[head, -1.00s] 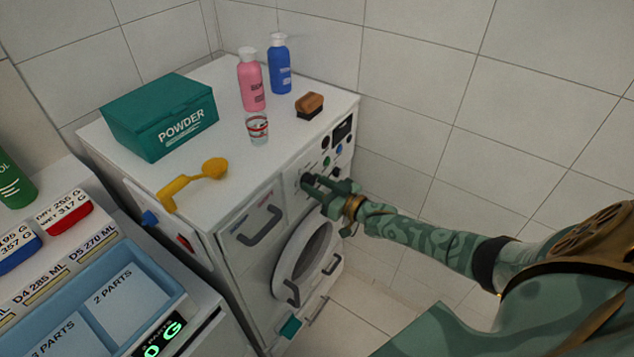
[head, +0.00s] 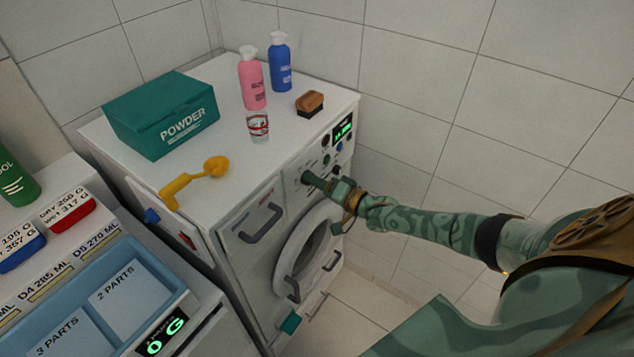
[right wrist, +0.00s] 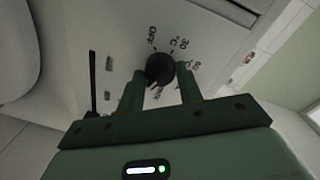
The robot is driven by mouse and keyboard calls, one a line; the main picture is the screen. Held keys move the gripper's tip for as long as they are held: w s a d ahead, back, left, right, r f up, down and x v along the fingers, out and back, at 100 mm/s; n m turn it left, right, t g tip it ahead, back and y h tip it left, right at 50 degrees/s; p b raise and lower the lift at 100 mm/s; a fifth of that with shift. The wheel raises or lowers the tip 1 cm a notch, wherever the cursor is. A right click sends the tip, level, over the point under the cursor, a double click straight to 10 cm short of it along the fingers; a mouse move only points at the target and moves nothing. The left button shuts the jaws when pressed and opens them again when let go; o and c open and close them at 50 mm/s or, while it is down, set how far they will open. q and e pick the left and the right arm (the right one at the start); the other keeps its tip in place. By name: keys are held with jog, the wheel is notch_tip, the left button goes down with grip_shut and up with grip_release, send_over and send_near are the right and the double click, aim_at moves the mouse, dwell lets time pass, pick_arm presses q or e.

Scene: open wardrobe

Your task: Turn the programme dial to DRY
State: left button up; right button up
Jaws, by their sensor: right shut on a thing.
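The white washing machine (head: 258,200) stands in the corner, with its control panel on the right-hand front. My right gripper (head: 322,182) is at the panel and shut on the dark programme dial. In the right wrist view the round black dial (right wrist: 160,69) sits between my two gripper fingers (right wrist: 160,88). OFF, 30 °C and another temperature mark show around it; a further label is partly hidden behind a finger. I cannot read which mark the dial points to. The panel display (head: 343,130) is lit green. My left gripper is not in view.
On the machine top are a powder box (head: 160,115), pink bottle (head: 252,80), blue bottle (head: 280,65), brush (head: 309,103), small glass (head: 258,127) and yellow scoop (head: 195,182). A blue tray (head: 60,283) is at lower left. Tiled walls close off the back and right.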

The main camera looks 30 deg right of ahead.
jog(key=shift+f+m, duration=0.2)
jog(key=shift+m, duration=0.8)
jog(key=o, duration=1)
jog(key=shift+r, duration=0.1)
jog(key=p+v, duration=0.2)
jog(key=v, duration=1.4)
jog(key=shift+s+d+r, duration=0.1)
jog(key=shift+d+r, duration=0.05)
